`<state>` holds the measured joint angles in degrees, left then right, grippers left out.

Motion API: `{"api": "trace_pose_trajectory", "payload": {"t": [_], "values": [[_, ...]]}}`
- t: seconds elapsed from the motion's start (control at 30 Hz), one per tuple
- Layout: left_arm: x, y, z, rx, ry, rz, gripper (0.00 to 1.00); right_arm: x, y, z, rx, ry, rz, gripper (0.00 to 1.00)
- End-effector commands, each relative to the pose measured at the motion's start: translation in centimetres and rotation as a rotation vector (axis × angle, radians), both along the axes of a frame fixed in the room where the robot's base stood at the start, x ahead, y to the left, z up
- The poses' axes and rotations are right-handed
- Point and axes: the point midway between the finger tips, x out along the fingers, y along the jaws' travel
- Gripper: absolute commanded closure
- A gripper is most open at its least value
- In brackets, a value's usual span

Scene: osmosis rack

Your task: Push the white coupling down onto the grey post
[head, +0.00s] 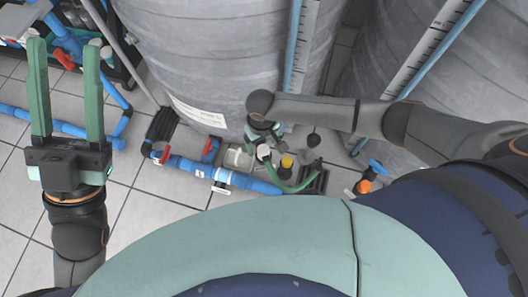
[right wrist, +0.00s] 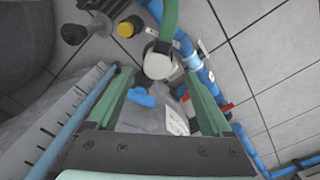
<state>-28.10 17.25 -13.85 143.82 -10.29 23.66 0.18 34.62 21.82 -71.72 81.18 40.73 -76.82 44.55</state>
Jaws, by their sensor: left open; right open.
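A round white-grey fitting (right wrist: 158,64), which looks like the white coupling, lies between the fingertips in the right wrist view, with a green hose (right wrist: 169,20) at it. In the head view this pale fitting (head: 264,152) shows just below my right gripper (head: 263,141). My right gripper is open, its green fingers on either side of the fitting in the wrist view; contact cannot be told. The grey post is not clearly distinguishable; the gripper and fitting may hide it. My left gripper (head: 65,45) is open and empty at the far left, away from the fitting.
Large grey tanks (head: 220,50) stand close behind the fitting. A blue pipe (head: 190,167) with red valve handles runs along the floor. A yellow cap (head: 287,161) and a dark cone-shaped part (head: 314,140) are close by on the right.

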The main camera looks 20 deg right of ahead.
Motion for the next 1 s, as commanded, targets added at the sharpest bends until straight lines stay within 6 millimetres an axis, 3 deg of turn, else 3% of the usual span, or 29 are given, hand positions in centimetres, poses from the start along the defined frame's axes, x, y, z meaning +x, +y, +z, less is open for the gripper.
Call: {"api": "trace_pose_trajectory", "payload": {"t": [0.23, 0.6, 0.97, 1.0], "values": [[0.0, 0.0, -0.5, 0.002, 0.001, -0.004, 0.50, 0.0, -0.1, -0.6, 0.000, 0.000, 0.000, 0.16], [0.1, -0.5, -4.2, 0.022, 0.014, -0.013, 0.50, -0.2, -0.5, -5.2, 0.000, 0.000, 0.000, 0.16], [0.1, -0.5, -4.0, 0.020, 0.016, -0.011, 0.50, -0.2, -0.5, -5.1, 0.000, 0.000, 0.000, 0.16], [0.1, -0.5, -4.0, 0.018, 0.017, -0.010, 0.50, -0.2, -0.5, -5.1, 0.000, 0.000, 0.000, 0.20]]}}
